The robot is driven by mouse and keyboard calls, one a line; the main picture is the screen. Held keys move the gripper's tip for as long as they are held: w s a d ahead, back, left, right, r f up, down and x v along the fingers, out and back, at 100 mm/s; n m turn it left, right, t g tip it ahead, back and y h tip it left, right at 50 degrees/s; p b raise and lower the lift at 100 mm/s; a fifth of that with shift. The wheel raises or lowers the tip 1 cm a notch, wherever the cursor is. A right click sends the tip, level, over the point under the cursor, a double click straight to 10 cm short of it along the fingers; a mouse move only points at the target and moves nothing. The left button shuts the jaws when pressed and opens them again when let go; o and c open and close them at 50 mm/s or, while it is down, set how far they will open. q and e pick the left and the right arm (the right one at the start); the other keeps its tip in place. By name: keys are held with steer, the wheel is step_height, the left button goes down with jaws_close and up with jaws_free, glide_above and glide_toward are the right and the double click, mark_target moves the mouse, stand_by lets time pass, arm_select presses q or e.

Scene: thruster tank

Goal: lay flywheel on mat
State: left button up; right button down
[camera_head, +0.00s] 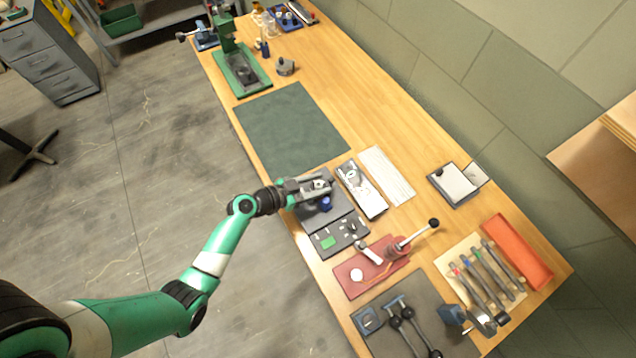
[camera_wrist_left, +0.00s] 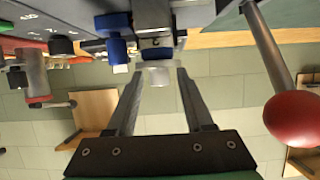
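The dark green mat (camera_head: 290,125) lies flat and bare on the wooden workbench. My left gripper (camera_head: 322,187) reaches in over a dark grey device with a blue part (camera_head: 326,203), just below the mat's near right end. In the left wrist view the two fingers (camera_wrist_left: 158,80) are spread. I cannot tell for certain which part is the flywheel. My right gripper is out of view.
A white-topped tray (camera_head: 362,188) lies right of the gripper, and a red plate with a lever (camera_head: 372,268) lies below. A green press (camera_head: 240,68) stands beyond the mat. A red ball on a rod (camera_wrist_left: 294,117) shows close by in the wrist view.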

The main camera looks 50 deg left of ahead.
mark_target(316, 187)
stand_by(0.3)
arm_select(q)
steer(key=shift+s+a, duration=0.1)
steer(key=shift+s, duration=0.1)
steer(key=v, duration=0.5)
steer(key=shift+s+f, duration=0.2)
steer(key=shift+s, duration=0.2)
steer(key=p+v, duration=0.5)
steer(key=p, duration=0.4)
steer(key=shift+s+r, duration=0.15)
steer(key=shift+s, duration=0.1)
